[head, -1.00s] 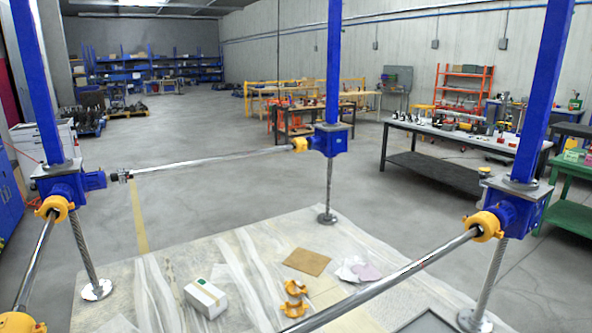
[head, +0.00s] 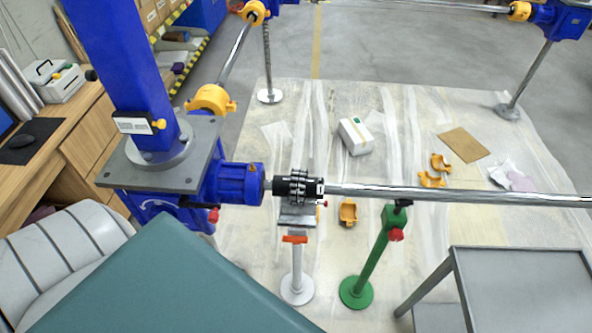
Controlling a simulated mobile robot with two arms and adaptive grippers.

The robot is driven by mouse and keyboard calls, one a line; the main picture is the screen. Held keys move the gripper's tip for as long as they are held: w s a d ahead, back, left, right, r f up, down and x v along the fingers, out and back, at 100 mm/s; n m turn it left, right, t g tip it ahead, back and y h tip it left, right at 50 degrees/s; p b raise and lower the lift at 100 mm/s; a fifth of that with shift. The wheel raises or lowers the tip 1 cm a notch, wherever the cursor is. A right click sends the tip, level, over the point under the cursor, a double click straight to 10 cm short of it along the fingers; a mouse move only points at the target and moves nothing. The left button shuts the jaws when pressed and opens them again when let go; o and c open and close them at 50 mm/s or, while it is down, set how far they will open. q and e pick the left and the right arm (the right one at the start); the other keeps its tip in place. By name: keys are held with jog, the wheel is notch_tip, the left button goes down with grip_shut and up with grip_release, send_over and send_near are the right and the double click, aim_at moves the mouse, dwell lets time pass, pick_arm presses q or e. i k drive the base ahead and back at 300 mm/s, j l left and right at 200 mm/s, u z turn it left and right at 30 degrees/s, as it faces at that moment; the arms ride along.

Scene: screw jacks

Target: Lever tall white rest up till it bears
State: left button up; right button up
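The tall white rest (head: 297,262) stands upright on a round white foot on the floor sheet, in the middle of the head view. It has a red-orange lever (head: 295,239) below its grey head (head: 297,215). The head is just under the black and metal coupling (head: 298,187) of the long steel shaft (head: 450,193). I cannot tell whether the head touches it. A shorter-looking green rest (head: 370,258) with a red knob stands to the right, its top close below the shaft. Neither of my grippers is in view.
A blue screw jack (head: 236,184) with a grey plate is at left. A teal flat surface (head: 165,280) and a grey ribbed seat (head: 60,255) fill the lower left. A grey metal table (head: 520,285) is at lower right. Yellow clamp halves (head: 348,211) and a white box (head: 355,136) lie on the sheet.

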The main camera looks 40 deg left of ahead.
aim_at(297, 239)
jog(key=u, duration=1.05)
jog(key=j, duration=0.1)
